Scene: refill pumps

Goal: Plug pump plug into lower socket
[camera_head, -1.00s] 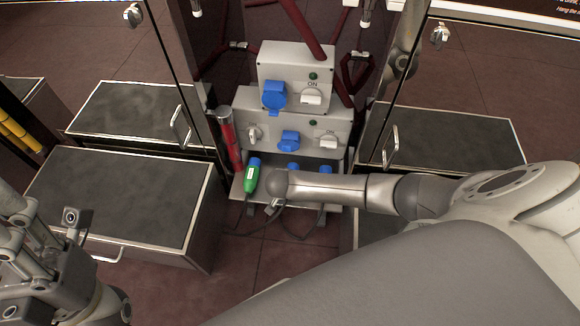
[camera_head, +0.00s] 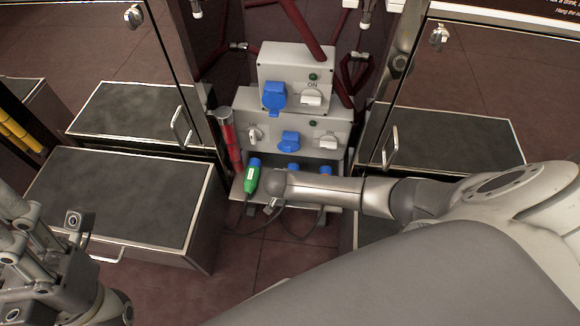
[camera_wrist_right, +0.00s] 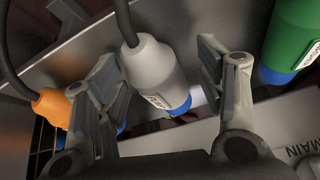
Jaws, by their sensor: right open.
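In the right wrist view, a grey plug (camera_wrist_right: 152,75) with a blue end and a cable stands between the spread fingers of my right gripper (camera_wrist_right: 158,62), which is open around it. A green plug (camera_wrist_right: 293,40) is to its right and an orange plug (camera_wrist_right: 52,107) to its left. In the head view, the green plug (camera_head: 251,178) rests on the shelf beside my right arm, whose gripper is mostly hidden. The lower socket (camera_head: 290,141) is blue, on the lower grey box. My left gripper (camera_head: 42,245) is at the lower left.
The upper grey box carries another blue socket (camera_head: 274,96) and a switch (camera_head: 312,97). A metal shelf (camera_head: 237,190) holds the plugs, with cables hanging below. Open drawers (camera_head: 130,195) flank the bay.

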